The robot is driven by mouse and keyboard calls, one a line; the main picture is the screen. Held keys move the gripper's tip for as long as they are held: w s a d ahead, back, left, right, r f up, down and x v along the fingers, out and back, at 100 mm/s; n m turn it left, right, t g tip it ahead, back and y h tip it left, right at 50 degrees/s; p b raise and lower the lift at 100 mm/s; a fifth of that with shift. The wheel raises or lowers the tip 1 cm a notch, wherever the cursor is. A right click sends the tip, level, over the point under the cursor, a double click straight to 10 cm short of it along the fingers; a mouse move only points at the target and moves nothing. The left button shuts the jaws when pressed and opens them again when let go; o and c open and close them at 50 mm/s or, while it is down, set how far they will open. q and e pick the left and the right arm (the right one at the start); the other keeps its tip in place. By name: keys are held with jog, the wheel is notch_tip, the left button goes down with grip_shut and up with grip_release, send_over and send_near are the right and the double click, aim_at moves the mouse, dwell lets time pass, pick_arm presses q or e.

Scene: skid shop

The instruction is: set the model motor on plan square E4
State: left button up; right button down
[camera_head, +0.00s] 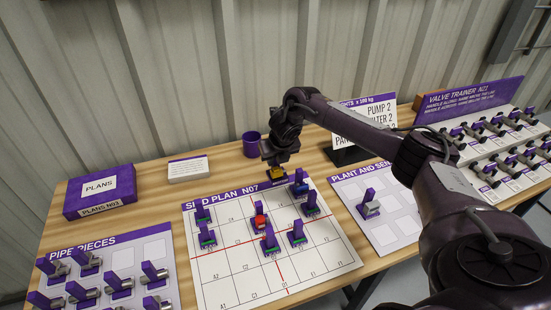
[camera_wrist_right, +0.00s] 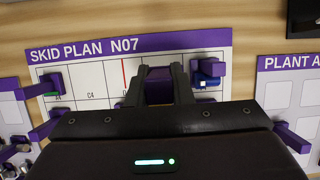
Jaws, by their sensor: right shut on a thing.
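My right gripper (camera_head: 277,161) is shut on a small piece with a yellow body (camera_head: 277,174), which I take to be the model motor. Its purple top (camera_wrist_right: 158,88) shows between the fingers in the wrist view. The gripper holds it over the back right part of the white skid plan (camera_head: 221,265), just left of a blue piece (camera_head: 300,188). The wrist view also shows this blue piece (camera_wrist_right: 208,69). The label of E4 cannot be read; the gripper and piece cover that area. Whether the piece touches the plan cannot be told. My left gripper is not in view.
A red piece (camera_head: 261,221) and several green-based pieces (camera_head: 207,238) stand on the plan. A purple cup (camera_head: 251,145) and a white sign (camera_head: 378,117) stand behind. The plant board (camera_head: 399,226) is right, the pipe pieces board (camera_head: 157,248) left. The plan's front squares are clear.

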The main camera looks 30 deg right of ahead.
aim_at(276, 171)
jog(key=shift+f+b, duration=2.15)
jog(key=shift+f, duration=0.6)
jog(key=shift+f+b, duration=1.3)
jog(key=shift+f, duration=0.5)
jog(key=shift+f+b, duration=0.6)
jog(key=shift+f, duration=0.15)
jog(key=c, duration=1.2)
grip_release()
jog(key=shift+r, duration=0.25)
jog(key=shift+r+p, duration=0.45)
jog(key=shift+p, duration=0.1)
